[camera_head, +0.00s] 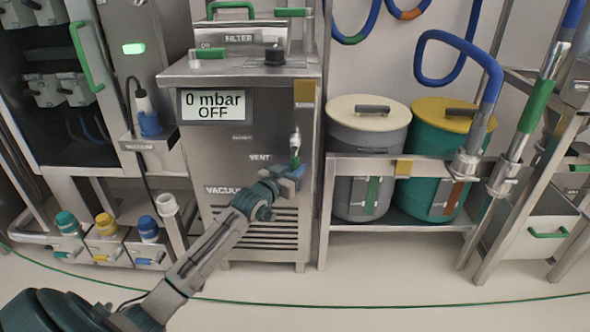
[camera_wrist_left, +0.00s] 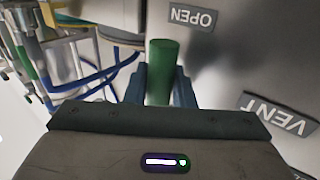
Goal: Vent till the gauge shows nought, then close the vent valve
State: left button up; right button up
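The gauge display (camera_head: 212,105) on the grey vacuum unit reads "0 mbar" and "OFF". The vent valve (camera_head: 295,142) sits on the unit's front at right, beside the "VENT" label (camera_head: 260,157). Its green handle (camera_wrist_left: 162,70) shows in the left wrist view, between my fingers. My left gripper (camera_head: 294,172) is at the handle, its blue fingers (camera_wrist_left: 161,90) against both sides with no clear gap. The "OPEN" label (camera_wrist_left: 192,17) and "VENT" label (camera_wrist_left: 277,112) appear upside down there. The handle's lower end is hidden by my gripper. My right gripper is not in view.
A filter housing (camera_head: 240,38) and a black knob (camera_head: 275,54) are on top of the unit. A rack (camera_head: 405,160) with two lidded drums stands at right, near blue hoses (camera_head: 470,90). The floor in front is clear.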

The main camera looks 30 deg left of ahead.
pick_arm(q)
grip_shut()
